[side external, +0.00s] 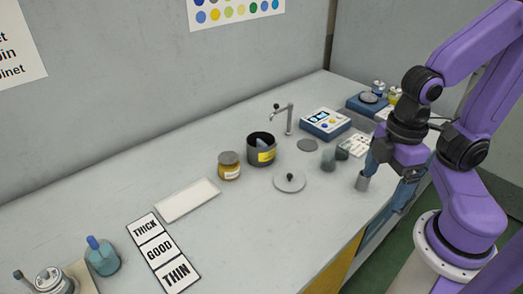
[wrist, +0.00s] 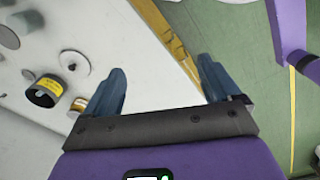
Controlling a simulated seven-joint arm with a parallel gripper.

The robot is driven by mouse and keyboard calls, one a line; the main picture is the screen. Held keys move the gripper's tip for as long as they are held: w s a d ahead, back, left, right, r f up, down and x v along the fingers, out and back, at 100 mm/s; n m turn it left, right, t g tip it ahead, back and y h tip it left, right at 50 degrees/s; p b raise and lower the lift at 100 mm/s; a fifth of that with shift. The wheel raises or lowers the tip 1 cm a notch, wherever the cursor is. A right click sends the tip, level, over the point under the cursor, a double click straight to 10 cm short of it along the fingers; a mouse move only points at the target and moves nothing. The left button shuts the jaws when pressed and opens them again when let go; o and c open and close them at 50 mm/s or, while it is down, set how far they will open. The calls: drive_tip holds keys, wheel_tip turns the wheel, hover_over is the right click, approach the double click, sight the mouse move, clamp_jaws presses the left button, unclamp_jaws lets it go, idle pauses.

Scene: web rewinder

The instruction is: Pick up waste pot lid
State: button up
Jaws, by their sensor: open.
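The waste pot lid is a flat light-grey disc with a dark knob (side external: 289,183). It lies on the counter in front of a dark open pot with a yellow label (side external: 262,152). The wrist view shows the lid at upper left (wrist: 72,66), with the pot (wrist: 42,94) below it. My gripper (side external: 386,180) is open and empty, with blue fingers, at the counter's front edge to the right of the lid. In the wrist view, the lid lies outside the gap between the fingers (wrist: 162,70), beyond the left finger.
An amber jar (side external: 229,168) stands left of the pot. A faucet (side external: 290,118), a blue-white device (side external: 325,123) and small grey cups (side external: 328,158) stand behind and right. A white tray (side external: 188,201) and THICK/GOOD/THIN cards (side external: 162,250) lie left. The counter in front of the lid is clear.

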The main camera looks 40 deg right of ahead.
drive_tip(key=c, duration=0.8)
